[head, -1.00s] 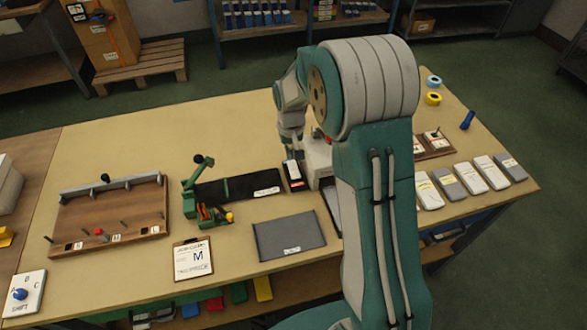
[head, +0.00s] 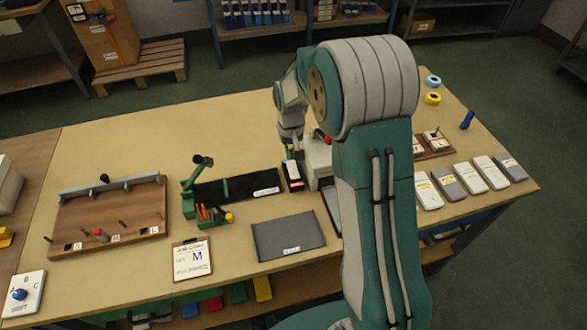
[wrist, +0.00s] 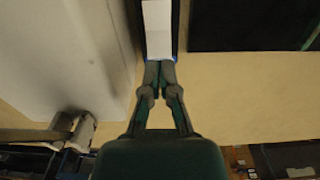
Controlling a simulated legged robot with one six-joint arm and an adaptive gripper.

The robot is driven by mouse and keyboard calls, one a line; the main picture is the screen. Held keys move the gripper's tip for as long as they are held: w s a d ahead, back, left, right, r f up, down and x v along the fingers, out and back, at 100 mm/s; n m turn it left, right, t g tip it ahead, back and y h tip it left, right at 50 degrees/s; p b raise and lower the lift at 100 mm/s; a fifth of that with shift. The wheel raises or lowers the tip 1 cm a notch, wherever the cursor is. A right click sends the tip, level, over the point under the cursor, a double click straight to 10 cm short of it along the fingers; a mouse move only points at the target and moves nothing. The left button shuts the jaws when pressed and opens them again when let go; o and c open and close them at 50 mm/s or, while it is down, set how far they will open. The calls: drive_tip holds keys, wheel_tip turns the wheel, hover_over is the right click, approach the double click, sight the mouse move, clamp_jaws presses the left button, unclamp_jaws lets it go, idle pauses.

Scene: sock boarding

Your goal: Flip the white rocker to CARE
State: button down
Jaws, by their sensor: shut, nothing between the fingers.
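The white rocker (head: 292,171) sits in a dark narrow housing beside the pale machine, right of the black strip in the head view. In the wrist view its white face (wrist: 157,28) shows at top centre, in a dark frame with a blue edge. My gripper (wrist: 160,64) is shut and empty, with its fingertips together at the near end of the white face. I cannot tell if they touch it. In the head view the fingers are small and partly hidden beside the rocker. The lettering near the rocker is too small to read.
The pale machine (head: 318,157) stands close on the right of the rocker, partly behind my arm. A black strip (head: 225,189) and green clamp (head: 190,200) lie left. A grey board (head: 288,237) lies in front. The table's back left is clear.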

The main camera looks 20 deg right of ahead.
sight(291, 164)
drive_tip(key=shift+f, duration=1.6)
idle(1.2)
drive_tip(key=shift+r, duration=3.55)
